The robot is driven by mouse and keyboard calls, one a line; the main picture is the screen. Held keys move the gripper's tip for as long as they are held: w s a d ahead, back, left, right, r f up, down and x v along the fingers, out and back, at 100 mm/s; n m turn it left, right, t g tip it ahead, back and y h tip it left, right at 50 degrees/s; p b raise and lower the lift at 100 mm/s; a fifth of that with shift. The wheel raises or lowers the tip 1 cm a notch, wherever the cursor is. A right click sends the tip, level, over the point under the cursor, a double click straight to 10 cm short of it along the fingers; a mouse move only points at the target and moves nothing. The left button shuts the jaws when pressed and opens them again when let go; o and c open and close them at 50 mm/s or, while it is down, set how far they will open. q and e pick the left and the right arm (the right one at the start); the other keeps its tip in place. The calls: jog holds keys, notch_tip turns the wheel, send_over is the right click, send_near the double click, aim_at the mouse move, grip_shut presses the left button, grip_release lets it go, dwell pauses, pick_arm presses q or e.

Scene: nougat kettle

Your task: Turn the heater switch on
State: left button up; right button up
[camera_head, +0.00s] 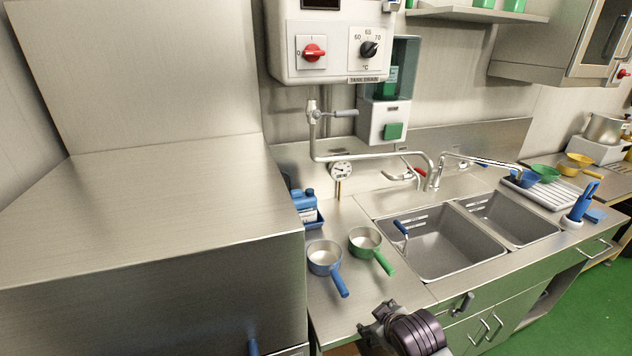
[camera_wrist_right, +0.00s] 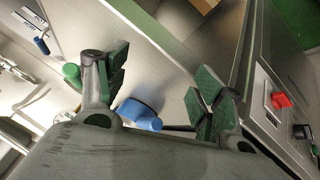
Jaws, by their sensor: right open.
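A red rotary switch (camera_head: 313,53) sits on the white wall box (camera_head: 340,20) at the top of the head view, with a 0 at its left and an I above it. Its handle looks roughly horizontal, in line with the 0. A black temperature knob (camera_head: 369,49) marked 60, 65, 70 °C is to its right. My right gripper (camera_head: 378,325) is low in the head view, in front of the counter, far below the box. In the right wrist view its fingers (camera_wrist_right: 158,85) are apart, with nothing held. My left gripper is not in view.
A blue pan (camera_head: 325,257) and a green pan (camera_head: 365,241) stand on the counter. The sinks (camera_head: 440,247) are right of them. A pipe with a valve (camera_head: 330,113) hangs below the box. The right wrist view shows another red knob (camera_wrist_right: 281,100) on a steel face.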

jog(key=w+a+r+n+t, duration=0.4)
jog(key=w+a+r+n, duration=0.2)
jog(key=w+r, duration=0.45)
jog(key=n+t+y, duration=0.6)
jog(key=n+t, duration=0.4)
jog(key=n, duration=1.6)
send_near(316, 54)
jog(key=v, duration=0.4)
jog(key=shift+f, duration=0.1)
jog(key=shift+w, duration=0.1)
jog(key=shift+p+x, duration=1.8)
jog(key=shift+x, duration=5)
